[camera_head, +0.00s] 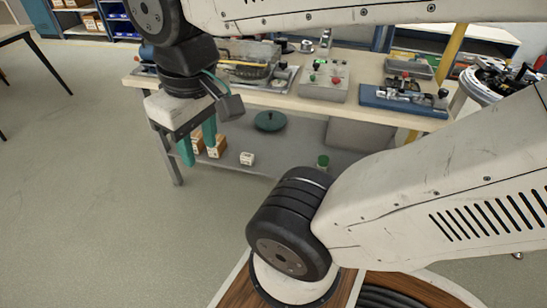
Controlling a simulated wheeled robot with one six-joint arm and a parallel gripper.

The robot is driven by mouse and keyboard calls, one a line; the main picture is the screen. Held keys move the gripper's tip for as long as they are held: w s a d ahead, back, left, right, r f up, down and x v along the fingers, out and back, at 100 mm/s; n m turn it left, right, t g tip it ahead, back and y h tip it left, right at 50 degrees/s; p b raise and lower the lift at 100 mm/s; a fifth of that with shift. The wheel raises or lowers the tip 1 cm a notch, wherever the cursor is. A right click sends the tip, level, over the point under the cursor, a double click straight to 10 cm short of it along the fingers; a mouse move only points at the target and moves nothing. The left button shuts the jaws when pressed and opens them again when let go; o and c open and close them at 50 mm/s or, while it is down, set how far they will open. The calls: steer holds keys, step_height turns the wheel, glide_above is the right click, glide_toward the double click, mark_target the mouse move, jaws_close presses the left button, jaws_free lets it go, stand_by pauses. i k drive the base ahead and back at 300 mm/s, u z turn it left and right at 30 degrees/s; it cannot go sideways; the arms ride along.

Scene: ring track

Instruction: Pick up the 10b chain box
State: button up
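My gripper (199,153) hangs at the left in front of the workbench, with its two teal fingers pointing down and apart. It looks open, with no box clearly held. Small tan boxes stand on the bench's lower shelf behind the fingers: one tan box (217,149) beside the right finger and another tan box (197,145) seen between the fingers, partly hidden. A small white box (247,158) stands to their right. The labels are too small to read, so I cannot tell which is the 10b chain box.
The lower shelf (285,160) also holds a dark green round object (269,121) and a small green-topped item (323,161). The bench top (300,101) above carries a control box (325,80) and a blue fixture (404,98). Open floor (90,200) lies at left.

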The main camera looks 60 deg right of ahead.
mark_target(217, 152)
steer(key=z, duration=1.25)
